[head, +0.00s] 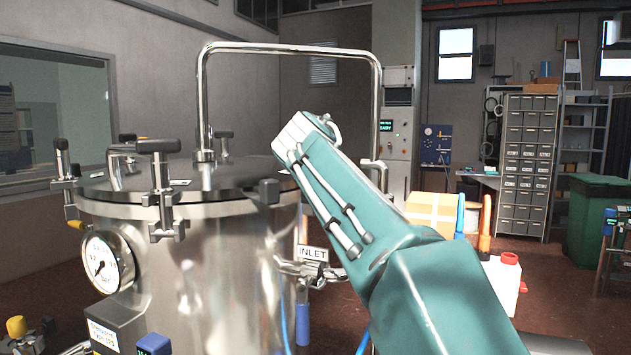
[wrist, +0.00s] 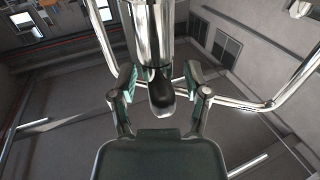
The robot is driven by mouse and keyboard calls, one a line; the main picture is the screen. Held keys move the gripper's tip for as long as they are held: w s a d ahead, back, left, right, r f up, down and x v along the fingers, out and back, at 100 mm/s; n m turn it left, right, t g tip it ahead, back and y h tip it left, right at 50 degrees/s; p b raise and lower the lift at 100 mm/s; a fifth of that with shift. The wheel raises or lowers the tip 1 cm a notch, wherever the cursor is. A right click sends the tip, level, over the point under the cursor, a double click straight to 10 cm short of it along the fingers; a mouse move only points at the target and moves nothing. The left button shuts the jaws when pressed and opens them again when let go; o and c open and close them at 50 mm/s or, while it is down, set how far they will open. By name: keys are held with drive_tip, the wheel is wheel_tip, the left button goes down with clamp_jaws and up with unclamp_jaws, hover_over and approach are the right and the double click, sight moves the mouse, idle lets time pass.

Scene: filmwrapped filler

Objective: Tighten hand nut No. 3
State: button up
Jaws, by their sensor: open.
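The steel tank (head: 215,265) with its flat lid (head: 190,183) fills the left of the head view. Hand nuts with dark T-bars stand around the lid rim, including a front one (head: 160,148) and a left one (head: 62,150). A dark end piece (head: 268,190) shows at the rim close to my arm. I can read no numbers on the nuts. In the wrist view my gripper (wrist: 160,88) is open. A shiny cylinder with a dark rounded end (wrist: 160,95) lies between the fingers with gaps on both sides; I cannot tell which part it is. My arm hides the fingers in the head view.
A tall chrome pipe arch (head: 290,47) rises over the lid, close to my wrist. A pressure gauge (head: 107,262) sits on the tank's left, an INLET sign (head: 313,254) and valve on its right. Boxes, shelves and a green bin (head: 597,225) stand farther back.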

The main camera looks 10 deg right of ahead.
drive_tip(key=shift+n+y, duration=0.5)
drive_tip(key=shift+y, duration=0.4)
drive_tip(key=shift+n+t+y, duration=0.3)
drive_tip(key=shift+n+y, duration=1.4)
drive_tip(key=shift+y, duration=0.8)
drive_tip(key=s, duration=1.2)
drive_tip(key=w, duration=1.1)
drive_tip(key=shift+w+f, duration=0.2)
drive_tip(key=shift+w, duration=0.45)
drive_tip(key=shift+s, duration=0.1)
drive_tip(key=shift+n+y, duration=0.5)
drive_tip(key=shift+y, duration=0.3)
